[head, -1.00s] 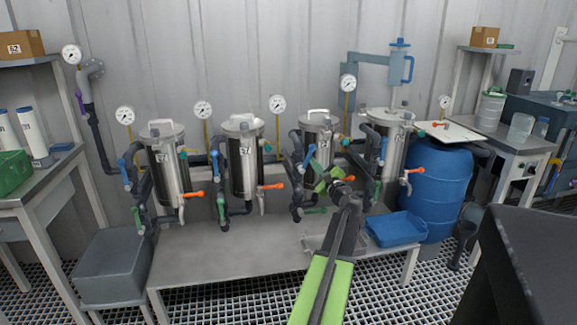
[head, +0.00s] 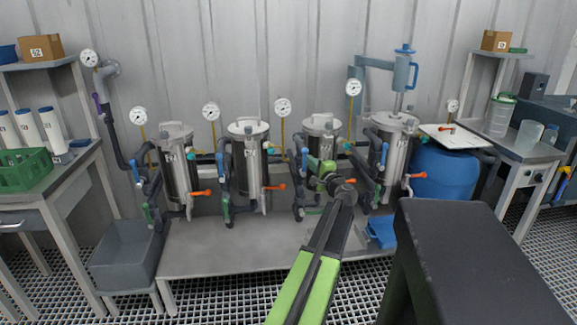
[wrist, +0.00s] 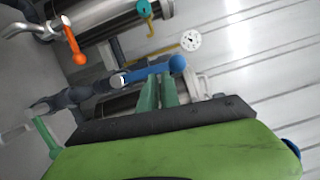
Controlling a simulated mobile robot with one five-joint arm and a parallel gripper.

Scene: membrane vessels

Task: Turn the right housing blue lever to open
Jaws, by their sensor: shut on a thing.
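Several steel housings stand in a row. The rightmost housing (head: 397,152) has a blue lever (head: 384,155) on its left, upright. My gripper (head: 314,164) reaches to the left front of the housing third from the left (head: 331,142), at that housing's blue lever (head: 304,158). In the wrist view my green fingers (wrist: 157,91) are shut on this blue lever (wrist: 148,74), near its round blue end. The lever stands close to upright. The fingers and wrist hide part of the third housing and the valve pipes behind.
Orange levers (head: 276,187) stick out in front of the housings. Dark pipes (head: 370,185) run between them. A blue tray (head: 382,232) and a blue barrel (head: 446,172) stand to the right. The bench top (head: 230,248) is mostly bare.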

